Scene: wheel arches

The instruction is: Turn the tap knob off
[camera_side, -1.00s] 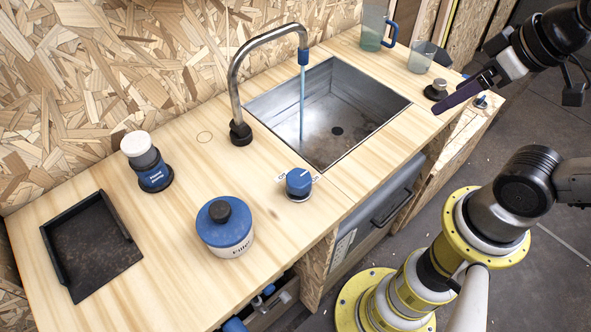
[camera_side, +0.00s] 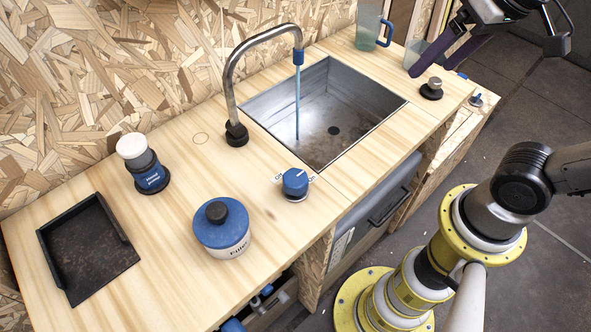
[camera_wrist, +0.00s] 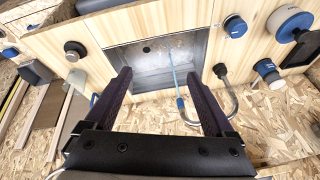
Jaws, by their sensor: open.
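The tap knob (camera_side: 295,182) is a round blue knob on the wooden counter, in front of the sink; the wrist view shows it at upper right (camera_wrist: 235,26). White marks with small lettering lie beside it. The curved metal tap (camera_side: 232,85) stands behind the sink (camera_side: 345,115), and a thin blue water stream (camera_side: 298,100) runs from it into the basin. My gripper (camera_side: 428,60) is above the far right end of the counter, well away from the knob. In the wrist view its two dark purple fingers (camera_wrist: 160,80) are wide apart with nothing held between them.
A blue-lidded jar (camera_side: 221,228), a soap dispenser (camera_side: 146,165) and a black tray (camera_side: 88,248) stand left of the knob. A metal-topped black knob (camera_side: 432,88), a jug (camera_side: 368,28) and a cup (camera_side: 415,52) are near my gripper. The counter around the blue knob is clear.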

